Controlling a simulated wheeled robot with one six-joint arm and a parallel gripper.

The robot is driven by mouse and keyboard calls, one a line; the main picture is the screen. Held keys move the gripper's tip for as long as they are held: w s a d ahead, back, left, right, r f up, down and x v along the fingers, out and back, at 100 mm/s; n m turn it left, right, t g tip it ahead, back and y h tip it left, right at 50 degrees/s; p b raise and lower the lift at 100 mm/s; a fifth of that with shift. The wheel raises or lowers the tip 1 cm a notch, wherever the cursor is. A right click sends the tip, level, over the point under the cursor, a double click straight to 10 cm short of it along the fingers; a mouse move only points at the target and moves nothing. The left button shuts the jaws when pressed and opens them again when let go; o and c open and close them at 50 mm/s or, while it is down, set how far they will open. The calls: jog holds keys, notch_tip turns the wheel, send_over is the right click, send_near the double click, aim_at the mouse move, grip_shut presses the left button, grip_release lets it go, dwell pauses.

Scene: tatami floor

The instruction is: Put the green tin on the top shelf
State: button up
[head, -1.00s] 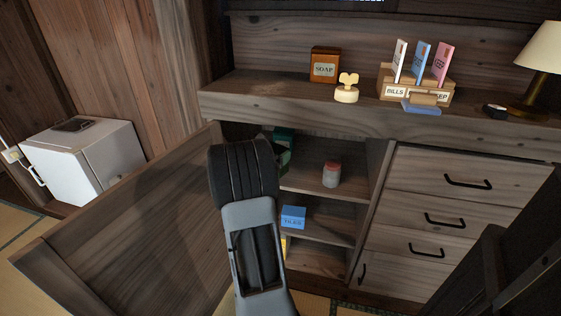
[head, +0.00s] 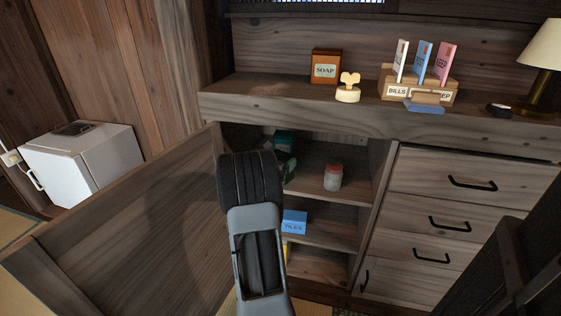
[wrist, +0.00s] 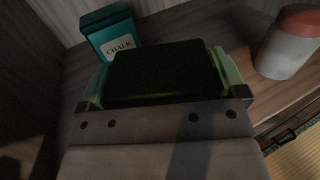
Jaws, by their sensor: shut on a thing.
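The green tin (wrist: 165,75) is dark green and fills the middle of the wrist view. My gripper (wrist: 166,88) is shut on it, with pale green finger edges showing on both sides. In the head view my arm hides most of the tin; a small green part (head: 289,169) shows beside the arm. The tin is inside the open cabinet, at the level of the top shelf (head: 312,160), in front of a teal chalk box (wrist: 111,33). I cannot tell whether its underside touches the shelf.
A jar with a red lid (head: 333,177) stands to the right on the same shelf; it also shows in the wrist view (wrist: 287,45). A blue tiles box (head: 294,222) sits on the shelf below. The open cabinet door (head: 130,230) is on the left, drawers (head: 445,190) on the right.

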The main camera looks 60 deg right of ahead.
jog(key=shift+f, duration=0.15)
jog(key=o, duration=0.8)
jog(key=shift+r, duration=0.3)
jog(key=s+a+m+t+y+p, duration=0.1)
jog(key=a+m+y, duration=0.4)
jog(key=a, duration=1.1)
jog(key=s+a+m+t+y+p, duration=0.1)
jog(key=a+m+y, duration=0.5)
jog(key=a, duration=1.1)
jog(key=s+a+m+t+y+p, duration=0.1)
jog(key=a+m+y, duration=0.5)
jog(key=a, duration=1)
jog(key=shift+s+a+f+t+y, duration=0.1)
jog(key=shift+s+f+t+y, duration=0.2)
jog(key=shift+s, duration=0.2)
jog(key=shift+s+a+f+t+y, duration=0.1)
jog(key=shift+s+t+y, duration=0.1)
jog(key=shift+s+t, duration=0.25)
